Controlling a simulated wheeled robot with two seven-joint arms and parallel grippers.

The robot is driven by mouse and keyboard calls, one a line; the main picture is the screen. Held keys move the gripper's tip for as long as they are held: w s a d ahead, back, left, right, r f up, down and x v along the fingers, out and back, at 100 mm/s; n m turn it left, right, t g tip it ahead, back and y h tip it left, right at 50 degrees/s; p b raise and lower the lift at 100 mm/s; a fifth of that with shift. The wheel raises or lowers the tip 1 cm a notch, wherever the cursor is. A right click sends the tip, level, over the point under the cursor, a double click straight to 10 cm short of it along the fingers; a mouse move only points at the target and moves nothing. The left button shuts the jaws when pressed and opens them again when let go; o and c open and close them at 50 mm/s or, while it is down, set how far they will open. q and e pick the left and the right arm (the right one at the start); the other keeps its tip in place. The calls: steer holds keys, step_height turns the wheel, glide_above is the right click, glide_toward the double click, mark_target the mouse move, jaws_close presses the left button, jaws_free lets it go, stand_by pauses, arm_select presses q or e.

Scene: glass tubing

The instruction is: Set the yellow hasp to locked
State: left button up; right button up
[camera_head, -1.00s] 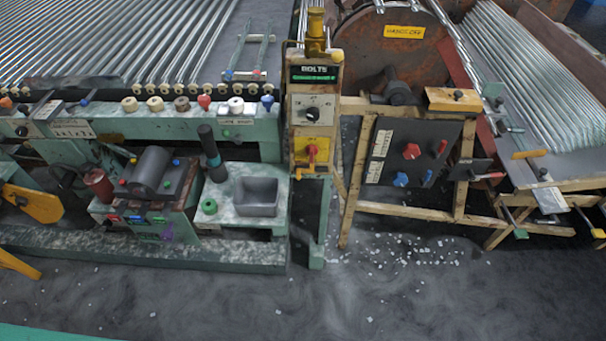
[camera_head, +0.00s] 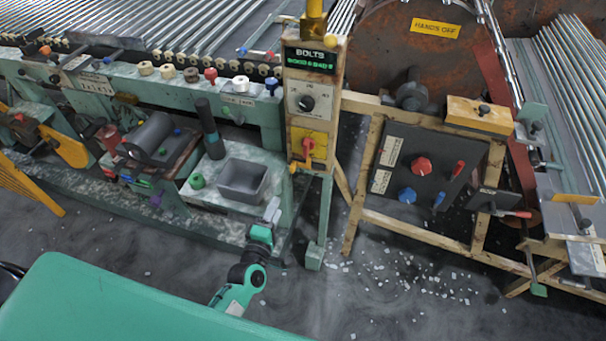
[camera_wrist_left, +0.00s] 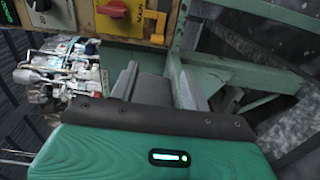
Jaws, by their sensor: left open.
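The yellow hasp (camera_head: 298,166) is a small yellow-orange piece low on the wooden control post, just under the yellow plate (camera_head: 313,143) with a red knob (camera_head: 307,147). The hasp also shows near the top of the left wrist view (camera_wrist_left: 155,22); I cannot tell its exact setting. My left gripper (camera_head: 272,212) is below and left of the hasp, apart from it. In the left wrist view its two grey fingers (camera_wrist_left: 156,88) stand apart with nothing between them. My right gripper is in neither view.
The post carries a BOLTS display (camera_head: 310,59) and a black dial (camera_head: 306,103). A grey tray (camera_head: 243,181) stands left of the post. A dark panel (camera_head: 425,165) with red and blue knobs stands to the right. The floor (camera_head: 385,295) in front is open, with white scraps.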

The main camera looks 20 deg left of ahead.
mark_target(292, 171)
arm_select(q)
steer(key=w, duration=0.7)
steer(key=w+p, duration=0.1)
steer(key=w, duration=0.5)
steer(key=shift+w+d+r, duration=0.15)
steer(key=shift+w+r, duration=0.05)
steer(key=shift+w, duration=0.2)
